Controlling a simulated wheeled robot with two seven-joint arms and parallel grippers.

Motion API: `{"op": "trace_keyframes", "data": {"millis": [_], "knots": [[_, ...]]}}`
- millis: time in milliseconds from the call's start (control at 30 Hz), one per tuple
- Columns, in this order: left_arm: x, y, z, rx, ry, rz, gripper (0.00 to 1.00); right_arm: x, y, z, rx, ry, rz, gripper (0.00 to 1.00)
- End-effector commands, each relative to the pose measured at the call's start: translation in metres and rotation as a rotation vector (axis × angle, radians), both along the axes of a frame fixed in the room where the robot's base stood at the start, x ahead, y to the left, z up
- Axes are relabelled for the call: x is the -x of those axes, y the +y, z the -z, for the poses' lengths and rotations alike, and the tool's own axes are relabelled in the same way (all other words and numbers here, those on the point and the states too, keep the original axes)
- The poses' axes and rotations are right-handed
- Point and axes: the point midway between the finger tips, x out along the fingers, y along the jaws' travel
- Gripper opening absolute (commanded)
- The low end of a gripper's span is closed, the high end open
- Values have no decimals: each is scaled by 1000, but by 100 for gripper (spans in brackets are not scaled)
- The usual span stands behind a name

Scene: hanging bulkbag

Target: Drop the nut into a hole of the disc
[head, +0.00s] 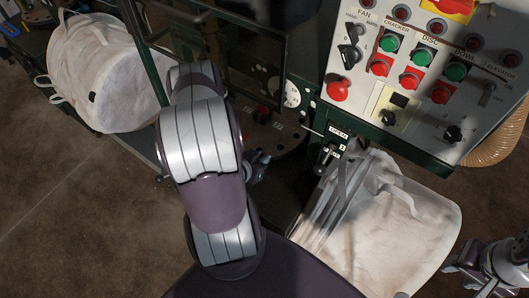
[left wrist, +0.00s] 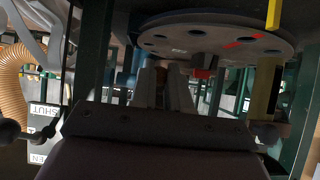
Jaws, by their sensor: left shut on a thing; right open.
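In the head view the disc (head: 283,143) is dark and partly hidden behind my left arm. My left gripper (head: 261,165) is at the disc's near edge. Its fingers (left wrist: 164,88) show in the left wrist view, just below the disc's rim in the picture. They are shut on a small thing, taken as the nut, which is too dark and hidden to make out. My right gripper (head: 455,260) is open and empty at the lower right.
A control panel (head: 425,75) with buttons and knobs stands at upper right. A dark framed screen (head: 225,40) stands behind my left arm. Green posts (left wrist: 92,50) flank the disc.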

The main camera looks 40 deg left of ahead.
Motion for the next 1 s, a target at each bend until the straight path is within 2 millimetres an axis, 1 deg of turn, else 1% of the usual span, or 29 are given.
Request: {"op": "trace_keyframes", "data": {"millis": [1000], "knots": [[-81,9,18,0,-1,1,0,0,0,32,0,0,0,43]]}}
